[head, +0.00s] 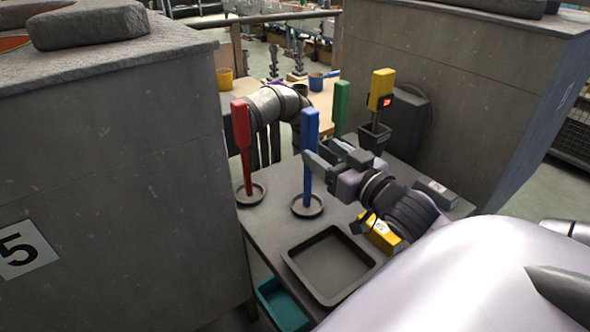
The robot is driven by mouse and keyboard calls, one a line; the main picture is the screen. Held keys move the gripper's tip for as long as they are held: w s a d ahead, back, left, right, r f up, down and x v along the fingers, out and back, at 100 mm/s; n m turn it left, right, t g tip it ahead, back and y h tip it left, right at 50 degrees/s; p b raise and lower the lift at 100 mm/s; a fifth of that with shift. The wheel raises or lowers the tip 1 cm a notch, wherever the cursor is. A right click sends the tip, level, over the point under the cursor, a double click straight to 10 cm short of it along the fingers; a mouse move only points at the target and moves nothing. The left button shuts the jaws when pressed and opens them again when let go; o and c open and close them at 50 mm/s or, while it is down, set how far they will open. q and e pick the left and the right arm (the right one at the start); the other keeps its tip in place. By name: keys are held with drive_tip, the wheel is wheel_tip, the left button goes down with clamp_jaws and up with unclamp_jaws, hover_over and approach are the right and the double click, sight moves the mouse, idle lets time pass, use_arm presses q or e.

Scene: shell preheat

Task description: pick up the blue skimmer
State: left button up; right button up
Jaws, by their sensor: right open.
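The blue skimmer (309,130) stands upright with its foot in a small round dish (307,211) on the grey table. My right gripper (321,153) comes in from the right at the height of the lower handle. Its jaws are open. The nearer finger overlaps the blue handle in the picture; I cannot tell whether it touches it or whether the handle is between the fingers. My left gripper is not in view.
A red tool (241,135) stands in another dish to the left. A green tool (341,105) and a yellow tool (381,90) stand behind. An empty dark tray (329,290), a yellow block (382,236) and a grey block (436,194) are on the table. Large grey blocks flank it.

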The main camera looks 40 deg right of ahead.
sight(313, 144)
drive_tip(key=shift+w+r+p, duration=0.1)
drive_tip(key=shift+w+r, duration=0.05)
drive_tip(key=shift+w, duration=0.85)
drive_tip(key=shift+w+r+p, duration=0.15)
drive_tip(key=shift+w+r, duration=0.05)
drive_tip(key=shift+w, duration=0.85)
drive_tip(key=shift+w+r+p, duration=0.1)
drive_tip(key=shift+w+r, duration=0.05)
drive_tip(key=shift+w, duration=0.85)
drive_tip(key=shift+w+d, duration=0.1)
drive_tip(key=shift+w, duration=0.35)
drive_tip(key=shift+c, duration=0.3)
drive_tip(key=c, duration=1)
